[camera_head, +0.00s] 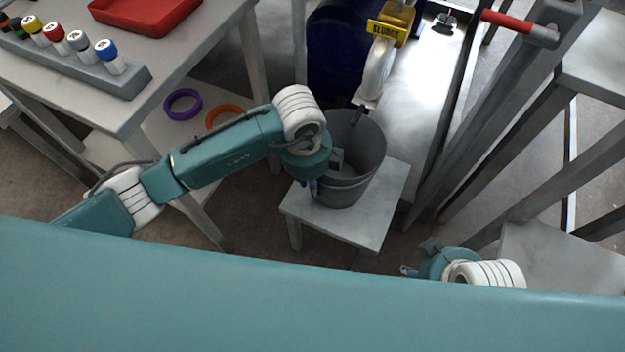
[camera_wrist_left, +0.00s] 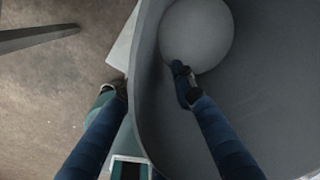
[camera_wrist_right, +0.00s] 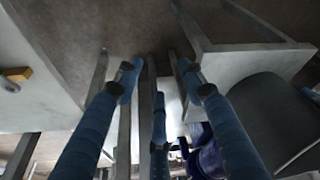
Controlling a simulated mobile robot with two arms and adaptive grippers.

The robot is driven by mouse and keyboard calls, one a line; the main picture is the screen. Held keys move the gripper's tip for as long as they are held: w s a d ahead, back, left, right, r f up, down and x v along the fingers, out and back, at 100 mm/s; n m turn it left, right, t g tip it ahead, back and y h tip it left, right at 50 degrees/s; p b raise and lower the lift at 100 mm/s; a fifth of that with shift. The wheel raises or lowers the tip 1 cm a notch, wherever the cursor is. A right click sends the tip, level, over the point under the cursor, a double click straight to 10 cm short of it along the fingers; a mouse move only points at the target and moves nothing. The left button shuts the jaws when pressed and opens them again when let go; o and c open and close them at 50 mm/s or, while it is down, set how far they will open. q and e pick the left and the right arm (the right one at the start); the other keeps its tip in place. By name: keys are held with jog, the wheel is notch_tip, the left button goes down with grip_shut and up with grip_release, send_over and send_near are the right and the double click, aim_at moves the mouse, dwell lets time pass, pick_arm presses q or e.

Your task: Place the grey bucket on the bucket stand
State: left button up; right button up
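The grey bucket (camera_head: 366,145) stands upright on a small white square stand (camera_head: 378,222) in the head view. My left gripper (camera_head: 318,178) is at the bucket's left side. In the left wrist view its fingers (camera_wrist_left: 152,84) straddle the bucket wall (camera_wrist_left: 148,125), one outside and one inside. The fingers are spread, with a gap between the inner finger and the wall. A pale round area shows at the bucket's bottom. My right gripper (camera_head: 408,269) is open and empty, to the right of the stand and nearer to me. Its spread fingers show in the right wrist view (camera_wrist_right: 160,80).
A table at the left holds a red tray (camera_head: 145,12) and a rack (camera_head: 85,68) of capped cylinders. Purple (camera_head: 183,103) and orange (camera_head: 222,115) rings lie on its lower shelf. A dark blue drum (camera_head: 340,55) stands behind the bucket. Grey metal frames (camera_head: 490,120) crowd the right.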

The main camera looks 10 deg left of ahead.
pick_arm(q)
jog(key=shift+r, duration=0.1)
notch_tip(320, 180, up, 3)
jog(key=shift+a+r+p, duration=0.1)
jog(key=shift+r+p, duration=0.05)
jog(key=shift+p, duration=0.4)
notch_tip(320, 180, up, 9)
jog(key=s+p, duration=0.1)
jog(key=p, duration=0.1)
jog(key=shift+a, duration=0.35)
pick_arm(e)
jog(key=x, duration=0.7)
jog(key=shift+s, duration=0.35)
jog(key=shift+a, duration=0.15)
